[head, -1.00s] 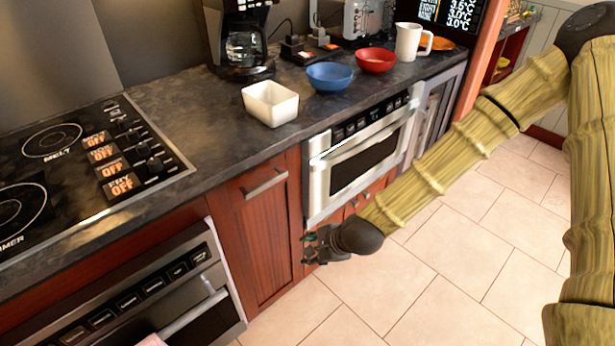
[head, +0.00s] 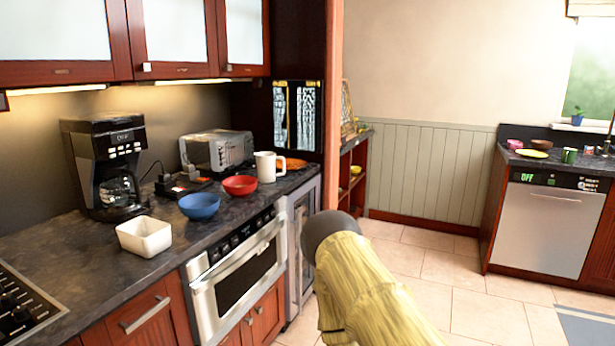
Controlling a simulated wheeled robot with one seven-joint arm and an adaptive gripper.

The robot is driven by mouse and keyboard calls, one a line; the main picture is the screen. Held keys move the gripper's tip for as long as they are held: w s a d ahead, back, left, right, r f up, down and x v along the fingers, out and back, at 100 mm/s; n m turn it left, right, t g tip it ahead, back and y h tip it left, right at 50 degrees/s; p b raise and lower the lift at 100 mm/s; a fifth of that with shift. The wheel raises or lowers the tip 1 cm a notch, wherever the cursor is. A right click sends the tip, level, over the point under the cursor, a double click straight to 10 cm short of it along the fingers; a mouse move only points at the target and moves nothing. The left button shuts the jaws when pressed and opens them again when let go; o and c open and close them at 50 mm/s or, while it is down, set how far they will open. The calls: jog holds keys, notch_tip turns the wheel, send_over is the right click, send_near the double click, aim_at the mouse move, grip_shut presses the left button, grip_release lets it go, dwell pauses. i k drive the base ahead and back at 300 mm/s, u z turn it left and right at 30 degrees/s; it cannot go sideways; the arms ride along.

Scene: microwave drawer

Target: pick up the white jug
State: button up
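The white jug (head: 267,166) stands upright on the dark countertop, near its far right end, with its handle toward the right. It is behind and to the right of the red bowl (head: 240,186).
A blue bowl (head: 199,206) and a white square dish (head: 144,236) stand left of the red bowl. A toaster (head: 217,150) and coffee maker (head: 104,165) stand behind. The microwave drawer (head: 238,275) is shut below the counter. Open tiled floor (head: 430,265) lies to the right.

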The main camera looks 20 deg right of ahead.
aim_at(266, 160)
jog(key=z, duration=0.2)
jog(key=k, duration=0.35)
jog(key=z, duration=1.1)
jog(key=i, duration=0.95)
jog(key=u, duration=0.55)
jog(key=i, duration=0.75)
jog(key=u, duration=0.8)
